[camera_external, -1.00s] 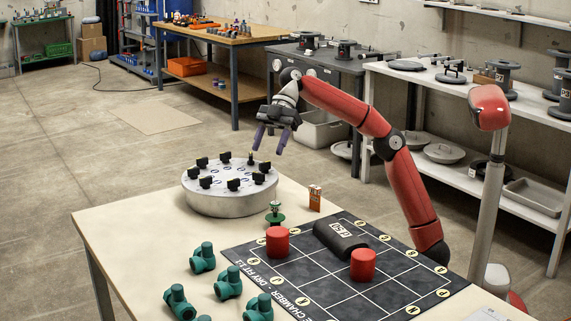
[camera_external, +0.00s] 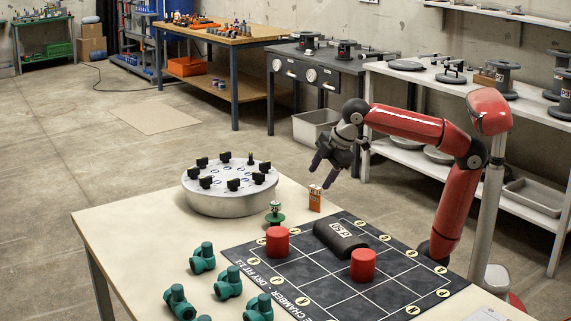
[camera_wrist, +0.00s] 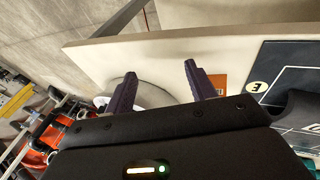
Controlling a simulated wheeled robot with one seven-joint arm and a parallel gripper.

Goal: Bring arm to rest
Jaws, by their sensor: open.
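My gripper (camera_external: 324,176) is open and empty, with two dark purple fingers pointing down. It hangs in the air over the back edge of the table (camera_external: 125,215), above and just behind a small orange box (camera_external: 315,198). In the wrist view both fingers (camera_wrist: 158,88) are apart with nothing between them. My red arm is bent, its elbow raised at the right. A round grey turntable-like drum (camera_external: 232,200) with several black clamps stands to the left of my gripper.
A black grid mat (camera_external: 305,290) holds two red cylinders (camera_external: 277,242) (camera_external: 363,264) and a black block (camera_external: 340,239). Several green pipe fittings (camera_external: 203,258) lie at the front left. A small green-based piece (camera_external: 275,214) stands by the drum. Shelves (camera_external: 520,205) stand behind my arm.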

